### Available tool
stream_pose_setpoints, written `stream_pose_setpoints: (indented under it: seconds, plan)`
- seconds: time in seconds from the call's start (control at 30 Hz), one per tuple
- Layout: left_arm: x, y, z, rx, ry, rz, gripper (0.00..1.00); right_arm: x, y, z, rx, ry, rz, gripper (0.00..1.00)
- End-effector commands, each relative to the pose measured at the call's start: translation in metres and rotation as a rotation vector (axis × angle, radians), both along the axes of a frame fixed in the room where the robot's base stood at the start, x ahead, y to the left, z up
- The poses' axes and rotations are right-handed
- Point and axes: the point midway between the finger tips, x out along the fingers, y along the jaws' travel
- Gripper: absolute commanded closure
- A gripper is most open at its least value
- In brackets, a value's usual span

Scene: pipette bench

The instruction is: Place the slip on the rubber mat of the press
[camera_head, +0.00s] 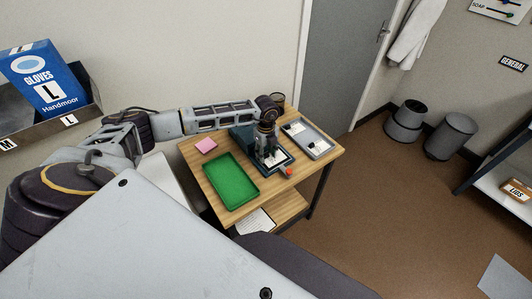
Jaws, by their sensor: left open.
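The press (243,138) is a dark teal device on the wooden table. Its base holds a dark mat (289,161) at the front right. A small white slip (276,159) appears to lie on that mat, partly hidden by my gripper. My left gripper (270,154) is open, pointing down right over the slip and mat. I cannot tell whether its fingertips touch the slip. A grey tray (327,153) to the right holds more white slips with dark marks. My right gripper is not in view.
A green tray (230,201) and a pink pad (206,145) are on the table (193,158) to the left. A small red item (289,171) sits by the press's front. A written sheet (255,221) lies on the lower shelf.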

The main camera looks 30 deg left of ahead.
Motion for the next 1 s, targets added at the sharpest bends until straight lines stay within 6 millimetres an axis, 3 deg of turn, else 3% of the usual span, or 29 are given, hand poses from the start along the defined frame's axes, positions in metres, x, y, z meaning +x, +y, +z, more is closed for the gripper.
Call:
stream_pose_setpoints:
  seconds: [0.27,0.7,1.0]
  plan:
    - [0.001,0.0,0.028,0.0,-0.003,-0.001,0.58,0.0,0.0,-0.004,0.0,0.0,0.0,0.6]
    - [0.001,0.0,0.093,0.0,-0.002,0.0,0.58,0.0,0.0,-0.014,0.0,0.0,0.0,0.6]
    - [0.0,0.0,0.118,0.0,-0.001,0.0,0.58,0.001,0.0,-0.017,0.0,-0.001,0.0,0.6]
